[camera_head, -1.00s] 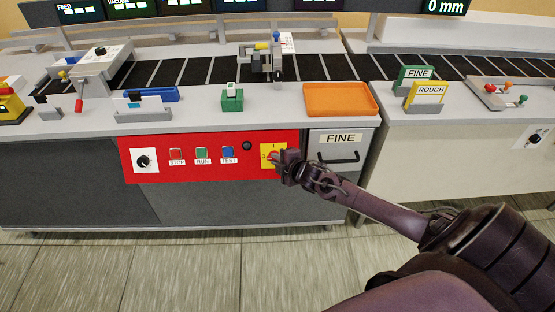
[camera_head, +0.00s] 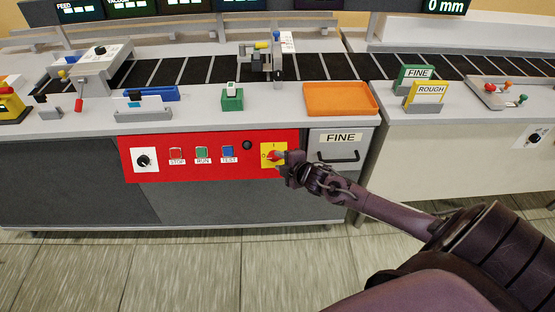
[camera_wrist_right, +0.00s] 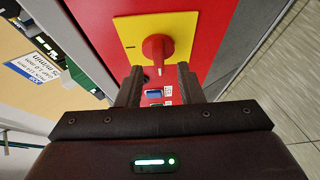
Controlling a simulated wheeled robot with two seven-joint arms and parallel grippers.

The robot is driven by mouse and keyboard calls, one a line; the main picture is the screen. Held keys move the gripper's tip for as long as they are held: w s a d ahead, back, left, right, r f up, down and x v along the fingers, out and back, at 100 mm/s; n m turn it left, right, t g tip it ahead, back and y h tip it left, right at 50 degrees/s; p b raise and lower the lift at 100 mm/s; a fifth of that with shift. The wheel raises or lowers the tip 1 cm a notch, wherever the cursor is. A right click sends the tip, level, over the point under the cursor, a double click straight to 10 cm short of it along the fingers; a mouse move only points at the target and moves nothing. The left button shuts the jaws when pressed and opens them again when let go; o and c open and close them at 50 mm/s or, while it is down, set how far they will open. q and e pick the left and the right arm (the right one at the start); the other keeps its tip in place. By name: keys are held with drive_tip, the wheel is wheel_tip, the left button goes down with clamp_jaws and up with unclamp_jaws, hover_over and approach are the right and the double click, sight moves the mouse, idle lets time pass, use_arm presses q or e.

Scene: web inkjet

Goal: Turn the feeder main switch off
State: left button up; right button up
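The feeder main switch is a red rotary knob (camera_head: 274,156) on a yellow plate (camera_head: 266,148) at the right end of the red panel. In the right wrist view the knob (camera_wrist_right: 157,47) has its white-tipped pointer facing down, on the side of the push buttons; the "I" mark is at the left. In the head view this matches pointing left, where the "0" mark sits. My right gripper (camera_head: 287,162) is just right of the knob. Its fingers (camera_wrist_right: 160,83) are apart, with nothing clamped between them; the pointer tip appears between or just beyond the fingertips. My left gripper is out of view.
The red panel (camera_head: 210,172) also has a black selector (camera_head: 143,160), red, green and blue buttons, and a dark round knob (camera_head: 247,145). A grey FINE drawer (camera_head: 334,168) with a handle is close on the right. The counter edge lies above; floor in front is clear.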

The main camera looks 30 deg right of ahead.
drive_tip(key=shift+v, duration=2.65)
drive_tip(key=s+f+m+g+h, duration=0.1)
drive_tip(key=s+f+m+g, duration=0.15)
drive_tip(key=s+f, duration=0.5)
drive_tip(key=s+f+m+g, duration=0.25)
drive_tip(key=s+f, duration=0.25)
drive_tip(key=f, duration=0.6)
drive_tip(key=s+f+m+g+h, duration=0.1)
drive_tip(key=s+f+m, duration=0.2)
drive_tip(key=s+f, duration=0.45)
drive_tip(key=s+a+f+m+g, duration=0.1)
drive_tip(key=s+a+f+g, duration=0.1)
drive_tip(key=s+a+f, duration=0.3)
drive_tip(key=s+a+f+m+g+y, duration=0.1)
drive_tip(key=s+a+f, duration=0.4)
drive_tip(key=s, duration=0.5)
drive_tip(key=s+a+f+m+g, duration=0.3)
drive_tip(key=s+a+f, duration=0.2)
drive_tip(key=s, duration=0.3)
drive_tip(key=shift+s+a+y, duration=0.3)
drive_tip(key=shift+y, duration=0.1)
